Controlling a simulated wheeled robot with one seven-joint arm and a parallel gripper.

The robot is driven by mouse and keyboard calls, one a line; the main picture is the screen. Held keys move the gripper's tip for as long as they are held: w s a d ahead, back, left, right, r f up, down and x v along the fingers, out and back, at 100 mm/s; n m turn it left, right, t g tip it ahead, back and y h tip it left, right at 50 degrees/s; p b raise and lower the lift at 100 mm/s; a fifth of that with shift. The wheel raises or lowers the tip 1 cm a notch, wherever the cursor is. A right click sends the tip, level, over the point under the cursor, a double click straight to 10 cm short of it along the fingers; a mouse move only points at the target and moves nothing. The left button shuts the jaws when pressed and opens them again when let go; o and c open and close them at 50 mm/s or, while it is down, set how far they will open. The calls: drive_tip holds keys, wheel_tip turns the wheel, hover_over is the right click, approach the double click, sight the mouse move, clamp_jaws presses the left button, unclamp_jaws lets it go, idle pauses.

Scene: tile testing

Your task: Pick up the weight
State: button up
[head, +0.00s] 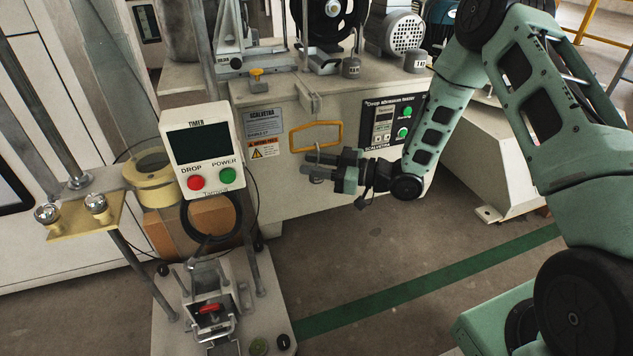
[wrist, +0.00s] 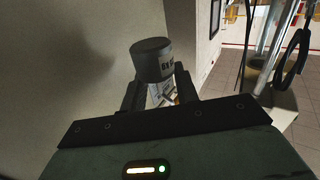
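My gripper (head: 318,169) is in front of the pale machine body, just below the yellow handle, and points left. In the wrist view a dark grey labelled weight (wrist: 152,60) shows at the tips of my gripper (wrist: 158,88), with a dark finger on either side. A whitish, partly yellow patch shows below it between the fingers. I cannot tell whether the fingers touch the weight; its underside is hidden.
The yellow handle (head: 316,136) sticks out close above my gripper. A control panel (head: 392,122) is on the machine front to the right. The timer box (head: 200,150) and its rod stand (head: 225,310) are at the left. Floor at the lower middle is clear.

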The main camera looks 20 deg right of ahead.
drive_tip(key=shift+w+a, duration=0.4)
drive_tip(key=shift+a, duration=0.2)
clamp_jaws()
drive_tip(key=shift+r, duration=0.1)
